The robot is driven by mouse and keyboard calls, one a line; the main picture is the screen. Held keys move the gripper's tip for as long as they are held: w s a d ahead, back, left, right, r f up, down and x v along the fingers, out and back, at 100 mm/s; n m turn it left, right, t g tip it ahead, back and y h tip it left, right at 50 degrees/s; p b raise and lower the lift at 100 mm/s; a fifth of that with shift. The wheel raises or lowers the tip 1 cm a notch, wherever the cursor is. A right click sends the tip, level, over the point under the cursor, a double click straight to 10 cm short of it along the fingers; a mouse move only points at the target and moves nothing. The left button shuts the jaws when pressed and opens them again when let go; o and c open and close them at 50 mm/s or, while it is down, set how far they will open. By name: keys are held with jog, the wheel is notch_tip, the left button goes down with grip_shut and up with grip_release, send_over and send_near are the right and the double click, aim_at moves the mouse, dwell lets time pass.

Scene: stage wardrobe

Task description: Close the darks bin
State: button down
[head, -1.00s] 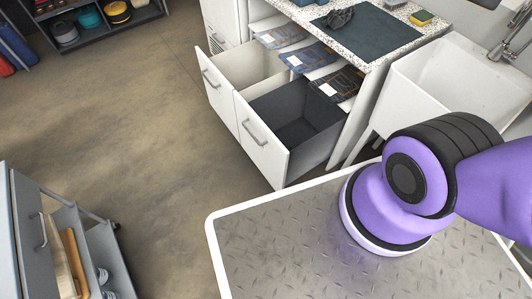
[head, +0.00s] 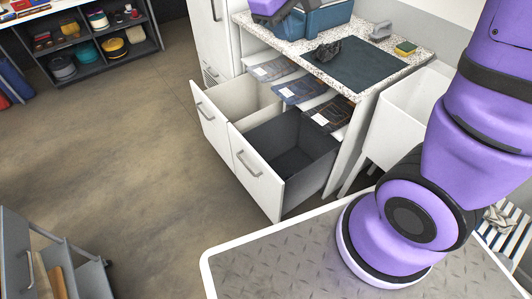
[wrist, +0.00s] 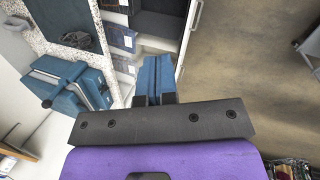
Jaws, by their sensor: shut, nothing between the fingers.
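The darks bin is the pull-out bin with a dark grey inside (head: 285,150), on the right of a pair under the counter. It stands pulled out, with its white front (head: 255,172) and bar handle facing the floor. It also shows at the top of the wrist view (wrist: 157,27), with its handle beside it. My gripper (wrist: 153,62) has blue fingers pressed together, empty, pointing toward the bins and apparently above them. The head view does not show the fingers.
The neighbouring cream-lined bin (head: 232,98) is also open. Folded jeans (head: 300,90) lie on shelves behind the bins. A blue case (wrist: 78,88) stands on the speckled counter (head: 355,36). A grey cart (head: 45,265) is at lower left. The floor before the bins is clear.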

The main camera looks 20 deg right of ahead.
jog(key=w+a+f+n+h, duration=0.1)
jog(key=w+a+f, duration=0.15)
jog(key=f, duration=0.25)
jog(key=w+a+f+n+g+h, duration=0.1)
jog(key=w+a+f+n, duration=0.15)
jog(key=f, duration=0.25)
jog(key=w+a+f+n+h, duration=0.1)
jog(key=w+a+f, duration=0.15)
jog(key=f, duration=0.25)
jog(key=w+a+f+n+h, duration=0.2)
jog(key=a+f+n, duration=0.15)
jog(key=f, duration=1.05)
jog(key=n+t+h, duration=0.3)
jog(key=n, duration=0.4)
send_near(271, 175)
jog(key=shift+t, duration=0.3)
jog(key=x, duration=0.6)
jog(key=shift+s+f, duration=0.15)
jog(key=shift+d, duration=0.45)
